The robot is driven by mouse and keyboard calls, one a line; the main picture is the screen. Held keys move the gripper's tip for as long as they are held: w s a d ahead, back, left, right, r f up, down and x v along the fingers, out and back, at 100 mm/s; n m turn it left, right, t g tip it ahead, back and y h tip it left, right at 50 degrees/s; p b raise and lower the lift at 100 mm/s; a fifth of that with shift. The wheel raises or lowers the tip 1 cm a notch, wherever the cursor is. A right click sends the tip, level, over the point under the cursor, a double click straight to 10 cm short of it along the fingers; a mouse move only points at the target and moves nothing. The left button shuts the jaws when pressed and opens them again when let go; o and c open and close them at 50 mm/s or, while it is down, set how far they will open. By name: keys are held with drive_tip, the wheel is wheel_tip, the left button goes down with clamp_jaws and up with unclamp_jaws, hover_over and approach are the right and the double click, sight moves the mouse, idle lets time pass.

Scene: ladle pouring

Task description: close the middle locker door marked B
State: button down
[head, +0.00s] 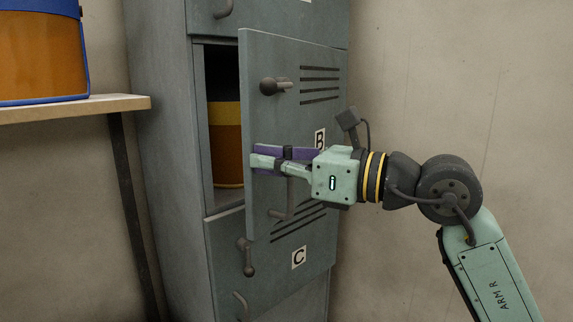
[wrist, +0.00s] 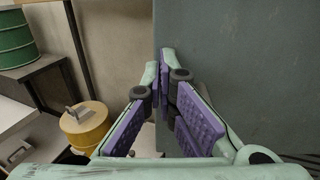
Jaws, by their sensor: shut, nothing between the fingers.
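The middle locker door marked B (head: 300,60) stands ajar, with its free edge at the left and a dark gap beside it. It has a round knob (head: 275,86) near the top left and a bar handle (head: 284,212) lower down. My gripper (head: 258,160) is shut and empty, in front of the door near its free edge. It covers part of the door and the letter plate. In the wrist view the purple-padded fingers of my gripper (wrist: 163,80) lie along the edge of the grey door panel (wrist: 240,60). I cannot tell whether they touch it.
An orange-brown drum with a yellow band (head: 227,150) stands inside the open compartment. Door C (head: 300,275) is below. A wooden shelf (head: 120,103) with an orange and blue container is at left. The wrist view shows a yellow can (wrist: 88,128) and green drum (wrist: 14,38).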

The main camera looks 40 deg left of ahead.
drive_tip(key=x, duration=0.4)
drive_tip(key=w+x, duration=0.1)
drive_tip(key=x, duration=0.7)
drive_tip(key=shift+w+a, duration=0.1)
drive_tip(key=shift+a, duration=0.4)
drive_tip(key=shift+w+r, duration=0.1)
drive_tip(key=shift+d, duration=0.1)
